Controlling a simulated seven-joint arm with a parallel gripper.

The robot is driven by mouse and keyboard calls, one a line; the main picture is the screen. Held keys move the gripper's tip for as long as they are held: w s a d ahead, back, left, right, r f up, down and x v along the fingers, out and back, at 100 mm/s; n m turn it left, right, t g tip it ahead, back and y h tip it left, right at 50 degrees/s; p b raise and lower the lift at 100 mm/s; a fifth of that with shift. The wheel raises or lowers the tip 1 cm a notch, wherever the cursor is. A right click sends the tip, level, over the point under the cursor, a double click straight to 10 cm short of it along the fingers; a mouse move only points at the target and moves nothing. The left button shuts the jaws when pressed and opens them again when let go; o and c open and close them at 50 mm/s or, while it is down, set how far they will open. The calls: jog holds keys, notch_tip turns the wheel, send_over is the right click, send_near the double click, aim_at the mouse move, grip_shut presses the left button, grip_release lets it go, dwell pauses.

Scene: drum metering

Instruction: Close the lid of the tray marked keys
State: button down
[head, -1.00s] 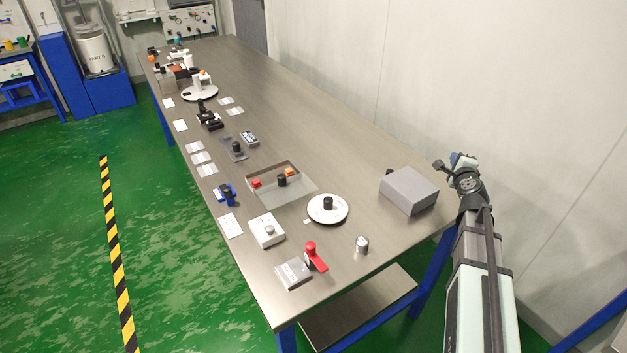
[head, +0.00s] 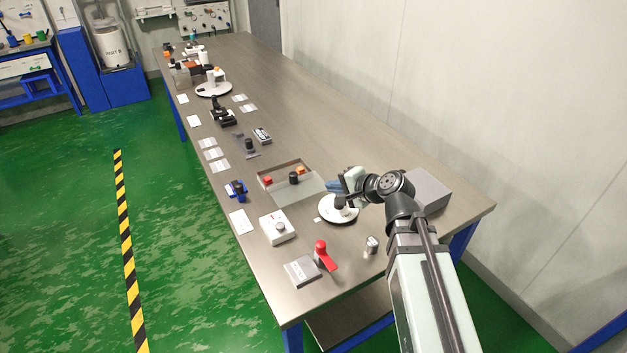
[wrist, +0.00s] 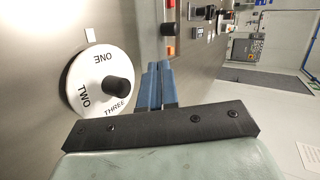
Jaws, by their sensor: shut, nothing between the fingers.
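A shallow tray (head: 264,184) with a dark rim stands on the bench near its left edge. A pale, see-through panel (head: 300,195) with a black knob lies over its front part. Red and orange pieces show at the tray. I cannot read a keys mark on it. My gripper (head: 329,185) has blue fingers, is shut and empty, and is above the bench just right of the tray.
A white dial (head: 334,217) marked ONE, TWO, THREE in the wrist view (wrist: 75,82) lies below my gripper. A grey box (head: 430,188) stands behind my arm. A white box with a knob (head: 276,233) and a red lever (head: 322,257) stand nearer.

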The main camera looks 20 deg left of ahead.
aim_at(304, 188)
jog(key=x, duration=0.8)
jog(key=r+x, duration=0.1)
jog(key=x, duration=0.3)
jog(key=shift+w+a, duration=0.55)
jog(key=shift+a, duration=0.35)
jog(key=w+a, duration=0.7)
jog(key=shift+w, duration=0.15)
jog(key=shift+w+a+r, duration=0.1)
jog(key=shift+a+r, duration=0.05)
jog(key=shift+a, duration=0.05)
